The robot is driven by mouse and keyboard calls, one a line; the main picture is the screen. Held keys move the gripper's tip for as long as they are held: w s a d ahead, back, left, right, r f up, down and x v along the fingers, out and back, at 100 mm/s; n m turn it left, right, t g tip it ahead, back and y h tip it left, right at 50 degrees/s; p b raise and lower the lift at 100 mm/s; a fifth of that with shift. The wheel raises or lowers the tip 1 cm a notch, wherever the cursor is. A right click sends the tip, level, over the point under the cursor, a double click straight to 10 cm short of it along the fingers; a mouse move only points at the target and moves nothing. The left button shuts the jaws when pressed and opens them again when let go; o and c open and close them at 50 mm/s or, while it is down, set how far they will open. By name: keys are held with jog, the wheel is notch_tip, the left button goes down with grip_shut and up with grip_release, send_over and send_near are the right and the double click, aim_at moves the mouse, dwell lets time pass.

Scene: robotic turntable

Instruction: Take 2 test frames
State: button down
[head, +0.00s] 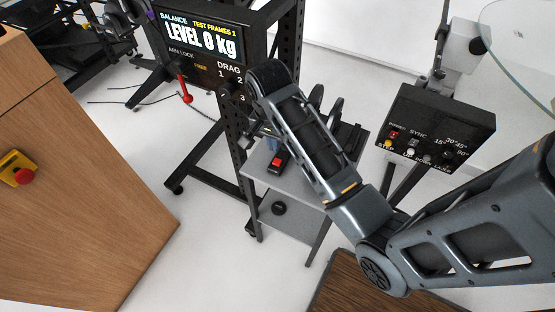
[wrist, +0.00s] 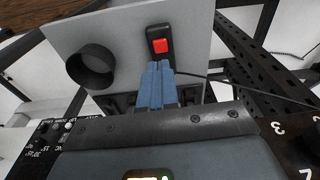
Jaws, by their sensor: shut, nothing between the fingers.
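A small black box with a red button (head: 278,161) lies on a grey shelf (head: 300,186). The red button also shows in the wrist view (wrist: 160,45), just beyond my fingertips. My gripper (wrist: 157,66) has blue fingers, shut and empty, pointing at the box. In the head view my gripper (head: 271,144) is just behind the button, partly hidden by my arm. I cannot tell whether the fingertips touch the box. The display (head: 205,38) reads BALANCE, TEST FRAMES 1 and LEVEL 0 kg. A red arm-lock lever (head: 184,88) hangs below it.
A black control box (head: 435,128) with SYNC and angle labels stands at the right. A black ring (wrist: 90,66) is on the shelf. Black perforated posts rise beside the shelf. A wooden cabinet (head: 75,190) with a red stop button is at the left. Pale floor lies between.

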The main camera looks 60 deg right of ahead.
aim_at(276, 164)
jog(key=shift+d+f, duration=0.15)
jog(key=shift+f, duration=1.55)
jog(key=shift+d+f, duration=0.15)
jog(key=shift+f, duration=1.55)
jog(key=shift+f+b, duration=0.3)
jog(key=shift+f, duration=0.35)
jog(key=shift+a+r, duration=0.15)
jog(key=shift+r, duration=0.05)
jog(key=shift+s+a+r+p, duration=0.1)
jog(key=shift+a+r+p, duration=0.1)
jog(key=shift+a, duration=0.5)
jog(key=shift+s+a+r+p, duration=0.1)
jog(key=shift+a+r, duration=0.1)
jog(key=shift+a, duration=0.5)
jog(key=shift+w, duration=0.1)
jog(key=shift+r, duration=0.1)
notch_tip(276, 164, up, 8)
jog(key=shift+a+f, duration=0.2)
jog(key=shift+a, duration=0.15)
